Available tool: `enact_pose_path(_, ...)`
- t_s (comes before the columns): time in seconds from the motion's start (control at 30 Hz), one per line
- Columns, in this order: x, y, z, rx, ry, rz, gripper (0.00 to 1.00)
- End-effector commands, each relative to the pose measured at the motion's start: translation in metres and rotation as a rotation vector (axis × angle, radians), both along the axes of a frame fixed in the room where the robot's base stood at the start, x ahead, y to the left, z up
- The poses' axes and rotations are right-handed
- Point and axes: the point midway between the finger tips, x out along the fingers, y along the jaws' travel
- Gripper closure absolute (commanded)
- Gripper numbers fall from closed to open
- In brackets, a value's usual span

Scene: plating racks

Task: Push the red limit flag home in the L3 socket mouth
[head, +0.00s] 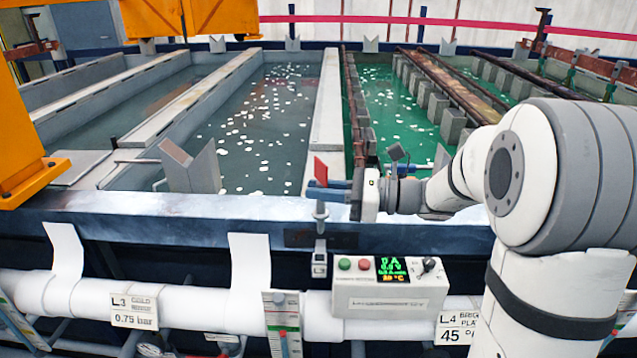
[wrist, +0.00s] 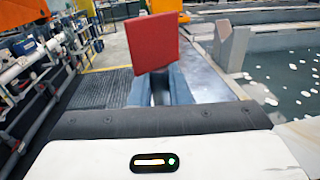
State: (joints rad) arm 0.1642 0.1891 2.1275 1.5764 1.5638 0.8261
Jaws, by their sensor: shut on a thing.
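The red limit flag (head: 321,168) is a small red plate on a grey stem, standing upright at the tank's front ledge in the head view. My gripper (head: 322,190) has blue fingers and is shut on the flag just below the plate.
A grey V-shaped saddle (head: 193,168) stands on the ledge to the left. A control box (head: 390,288) with buttons and a green display is below right. White pipes run along the front. Tanks of grey and green liquid lie behind. An orange frame (head: 30,130) is at far left.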

Motion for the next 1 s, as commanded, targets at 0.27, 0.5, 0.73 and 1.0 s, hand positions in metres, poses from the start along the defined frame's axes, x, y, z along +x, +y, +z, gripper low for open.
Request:
enact_pose_path(0.27,-0.003,0.009,0.001,0.001,0.000,0.021,1.00)
enact_pose_path(0.5,-0.003,0.008,-0.004,0.004,-0.002,0.024,1.00)
enact_pose_path(0.73,-0.003,0.007,-0.025,0.004,-0.001,0.023,1.00)
enact_pose_path(1.0,-0.003,0.007,-0.050,0.004,-0.001,0.021,1.00)
